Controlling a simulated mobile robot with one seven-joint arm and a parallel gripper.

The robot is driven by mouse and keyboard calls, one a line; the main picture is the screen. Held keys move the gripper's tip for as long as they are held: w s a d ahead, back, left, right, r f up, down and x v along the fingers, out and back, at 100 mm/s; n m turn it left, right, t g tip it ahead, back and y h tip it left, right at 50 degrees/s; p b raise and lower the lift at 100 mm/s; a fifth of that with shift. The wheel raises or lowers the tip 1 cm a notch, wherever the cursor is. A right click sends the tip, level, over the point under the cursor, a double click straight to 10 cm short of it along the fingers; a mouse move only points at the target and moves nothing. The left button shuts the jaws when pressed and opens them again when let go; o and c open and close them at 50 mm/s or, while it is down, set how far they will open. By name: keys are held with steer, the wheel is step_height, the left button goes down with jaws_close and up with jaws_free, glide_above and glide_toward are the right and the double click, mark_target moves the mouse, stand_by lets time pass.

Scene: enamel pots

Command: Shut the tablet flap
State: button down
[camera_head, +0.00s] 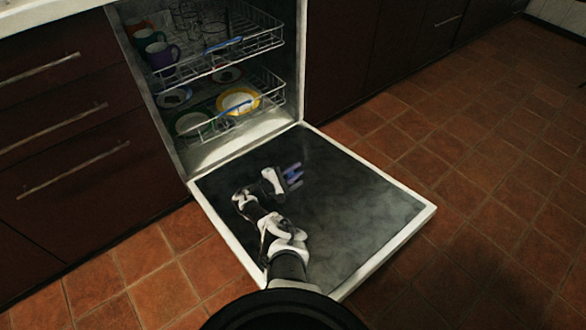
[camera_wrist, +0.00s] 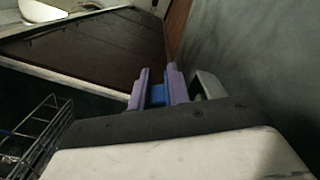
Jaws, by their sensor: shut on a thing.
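The dishwasher door (camera_head: 350,215) lies open and flat, with its dark grey inner face up. My gripper (camera_head: 296,174) is low over that face, left of its middle, with the fingertips pointing right. In the wrist view my gripper (camera_wrist: 158,80) has two purple fingers with a small blue piece (camera_wrist: 158,95) between them. They are shut on it; I cannot tell what the piece is. A pale grey raised piece (camera_wrist: 207,84) stands just right of the fingers, beside the door face. It may be the tablet flap, but this is unclear. I cannot make out the flap in the head view.
The upper rack (camera_head: 225,55) holds mugs and glasses, and the lower rack (camera_head: 245,108) holds plates. Dark drawers (camera_head: 65,130) stand left of the dishwasher. The tiled floor (camera_head: 480,170) is clear on the right. The door's pale rim (camera_head: 400,244) is its outer edge.

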steer(key=shift+s+a+f+m, duration=0.1)
steer(key=shift+m, duration=0.2)
stand_by(0.4)
steer(key=c, duration=1.4)
jaws_free()
